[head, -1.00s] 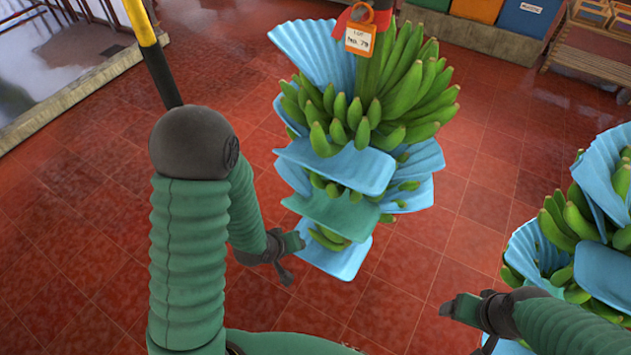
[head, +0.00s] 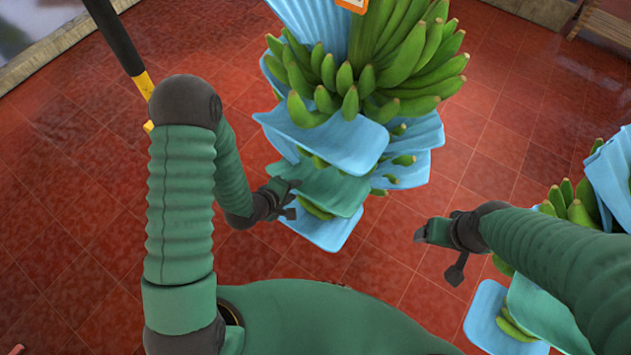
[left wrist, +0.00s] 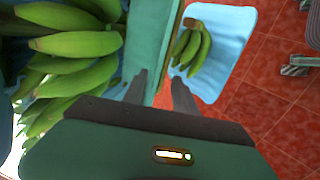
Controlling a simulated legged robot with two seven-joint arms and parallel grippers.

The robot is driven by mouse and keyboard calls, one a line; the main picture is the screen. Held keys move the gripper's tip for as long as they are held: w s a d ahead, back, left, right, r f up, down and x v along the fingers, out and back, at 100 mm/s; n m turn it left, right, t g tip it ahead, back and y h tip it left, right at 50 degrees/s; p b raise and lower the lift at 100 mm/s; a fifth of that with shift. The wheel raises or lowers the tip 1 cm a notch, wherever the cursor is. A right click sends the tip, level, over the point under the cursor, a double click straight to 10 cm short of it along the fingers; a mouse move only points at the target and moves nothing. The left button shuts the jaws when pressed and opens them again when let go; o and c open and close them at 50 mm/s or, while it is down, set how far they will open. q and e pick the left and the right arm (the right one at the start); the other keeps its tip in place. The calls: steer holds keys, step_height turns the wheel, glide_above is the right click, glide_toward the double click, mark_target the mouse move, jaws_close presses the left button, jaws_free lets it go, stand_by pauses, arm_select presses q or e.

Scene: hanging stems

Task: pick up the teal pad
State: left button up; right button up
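The teal pad (head: 335,191) hangs low in the stem of green bananas, between a blue pad (head: 345,143) above and another blue pad (head: 325,232) below. My left gripper (head: 294,192) is at the pad's left edge in the head view. In the left wrist view the teal pad (left wrist: 158,48) runs edge-on toward the gap between the two fingertips of my left gripper (left wrist: 160,85), which stand apart. I cannot tell whether they touch it. My right gripper (head: 424,234) hangs in free air right of the stem, and its finger opening is unclear.
Green bananas (head: 400,70) crowd the stem above the pads. A second stem with bananas (head: 575,205) and blue pads stands at the right, partly behind my right arm. Red tiled floor (head: 390,265) shows between the stems.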

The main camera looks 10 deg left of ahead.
mark_target(303, 187)
arm_select(q)
steer(key=w+d+f, duration=0.1)
steer(key=w+d+f+p, duration=0.1)
steer(key=shift+w+d, duration=0.25)
steer(key=shift+w, duration=0.15)
steer(key=x, duration=0.3)
steer(key=shift+a+p, duration=0.3)
steer(key=shift+p, duration=0.05)
steer(key=shift+w+a+f, duration=0.15)
steer(key=shift+a+f, duration=0.2)
steer(key=shift+a, duration=0.1)
steer(key=shift+w+a, duration=0.1)
steer(key=shift+a, duration=0.05)
steer(key=shift+c, duration=2.1)
steer(key=shift+r, duration=0.1)
steer(key=shift+c, duration=1)
steer(key=shift+d+r, duration=0.1)
steer(key=shift+d, duration=0.4)
jaws_close()
steer(key=shift+d, duration=0.15)
arm_select(e)
steer(key=shift+d+r, duration=0.85)
steer(key=shift+d, duration=0.15)
